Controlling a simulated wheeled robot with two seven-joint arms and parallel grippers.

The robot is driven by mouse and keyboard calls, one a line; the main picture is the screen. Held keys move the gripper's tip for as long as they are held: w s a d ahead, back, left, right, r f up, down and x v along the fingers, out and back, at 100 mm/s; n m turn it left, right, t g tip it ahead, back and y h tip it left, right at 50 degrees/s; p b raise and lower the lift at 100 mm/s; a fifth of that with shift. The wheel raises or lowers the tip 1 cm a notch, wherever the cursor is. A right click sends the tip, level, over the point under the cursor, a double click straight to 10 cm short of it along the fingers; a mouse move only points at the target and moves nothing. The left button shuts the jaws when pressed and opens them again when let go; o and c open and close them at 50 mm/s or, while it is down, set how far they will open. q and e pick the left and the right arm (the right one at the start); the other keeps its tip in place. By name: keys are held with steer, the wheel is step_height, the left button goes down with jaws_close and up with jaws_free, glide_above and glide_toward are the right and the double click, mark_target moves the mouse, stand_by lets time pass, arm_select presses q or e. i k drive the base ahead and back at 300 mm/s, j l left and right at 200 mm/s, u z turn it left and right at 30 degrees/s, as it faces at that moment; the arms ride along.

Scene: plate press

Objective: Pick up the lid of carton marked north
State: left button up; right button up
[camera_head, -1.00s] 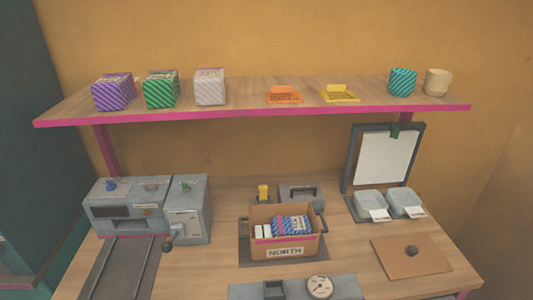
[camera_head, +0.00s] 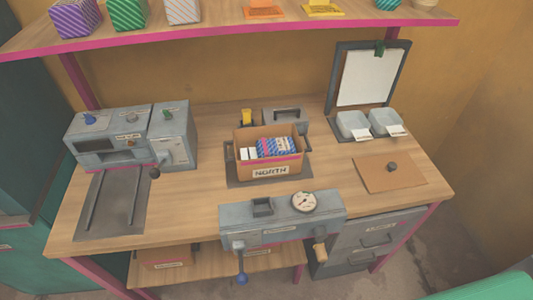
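An open cardboard carton (camera_head: 270,172) with a NORTH label on its front stands upright on a dark mat in the middle of the table. It holds striped blue and white packs (camera_head: 275,147). A flat brown lid (camera_head: 375,177) with a dark round knob on top lies on the table to the right of the carton, apart from it. No gripper shows in the head view.
A grey press unit with a dial (camera_head: 280,215) stands at the front edge. A grey machine (camera_head: 135,135) with a dark track is at left. Two pale trays (camera_head: 370,124) and a clipboard (camera_head: 372,78) stand behind the lid. A shelf (camera_head: 225,28) hangs above.

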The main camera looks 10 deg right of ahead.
mark_target(382, 172)
steer(key=z, duration=1.4)
